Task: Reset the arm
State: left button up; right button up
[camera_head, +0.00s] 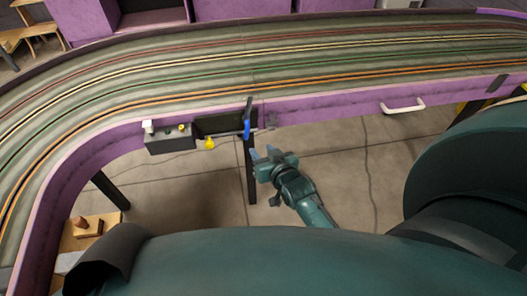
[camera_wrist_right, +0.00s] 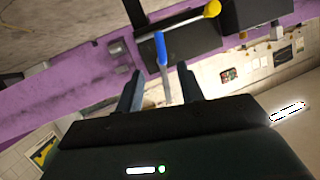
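My right gripper (camera_head: 264,154) is in front of the purple track wall, below and just right of the blue-handled lever (camera_head: 247,122). Its two fingers are apart with nothing held between them. In the right wrist view the fingers of the right gripper (camera_wrist_right: 158,88) stand spread, and the blue handle (camera_wrist_right: 161,48) shows beyond the gap, apart from them. My right arm (camera_head: 310,204) reaches up from the lower right. My left gripper is in neither view.
The curved slot track (camera_head: 190,75) with coloured lines runs across the back. On its purple wall are a dark control box (camera_head: 168,140), a black panel (camera_head: 215,125), a yellow knob (camera_head: 209,143) and a white handle (camera_head: 402,106). Open floor (camera_head: 330,170) lies below.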

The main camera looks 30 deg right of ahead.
jog(key=shift+s, duration=0.1)
jog(key=s+a+n+g+y, duration=0.1)
jog(key=s+a, duration=0.3)
jog(key=s, duration=0.5)
jog(key=s+a+n+g+y, duration=0.2)
jog(key=s+a+n, duration=0.2)
jog(key=s, duration=0.4)
jog(key=shift+s+a+y, duration=0.3)
jog(key=shift+s+a, duration=0.1)
jog(key=shift+a, duration=0.05)
